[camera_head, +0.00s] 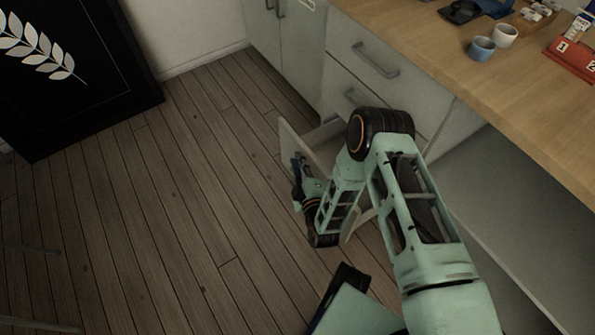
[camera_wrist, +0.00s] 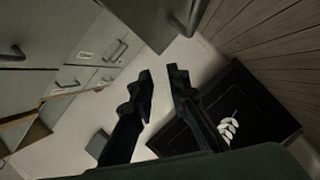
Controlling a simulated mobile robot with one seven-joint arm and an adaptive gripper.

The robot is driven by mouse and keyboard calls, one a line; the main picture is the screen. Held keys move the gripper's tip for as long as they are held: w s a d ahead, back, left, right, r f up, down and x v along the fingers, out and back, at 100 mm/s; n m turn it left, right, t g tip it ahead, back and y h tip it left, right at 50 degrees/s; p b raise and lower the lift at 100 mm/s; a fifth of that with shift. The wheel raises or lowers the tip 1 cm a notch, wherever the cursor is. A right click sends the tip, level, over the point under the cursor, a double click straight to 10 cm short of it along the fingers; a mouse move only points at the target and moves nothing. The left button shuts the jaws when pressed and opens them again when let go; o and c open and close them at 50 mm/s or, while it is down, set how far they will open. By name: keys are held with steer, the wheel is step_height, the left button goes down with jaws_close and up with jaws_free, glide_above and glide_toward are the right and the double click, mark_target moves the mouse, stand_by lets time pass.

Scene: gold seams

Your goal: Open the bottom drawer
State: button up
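The bottom drawer (camera_head: 290,140) is pulled out from the white cabinet in the head view. Its front panel stands away from the cabinet, and my arm covers much of it. My gripper (camera_head: 300,168) is low, at the outer side of that panel. In the wrist view my gripper (camera_wrist: 162,76) has its two dark fingers apart, with nothing seen between them. A dark panel (camera_wrist: 145,18) with a bar handle (camera_wrist: 191,16), seemingly the drawer front, lies just beyond the fingertips. The handle looks apart from the fingers; contact is hard to judge.
Two closed drawers with bar handles (camera_head: 376,63) are above. A wooden countertop (camera_head: 470,75) holds two cups (camera_head: 482,48) and a red box (camera_head: 572,58). A black leaf picture (camera_head: 60,75) leans at the left. The wooden floor (camera_head: 180,220) is largely clear.

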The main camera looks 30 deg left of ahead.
steer(key=shift+s+d+r, duration=0.1)
steer(key=shift+r, duration=1.35)
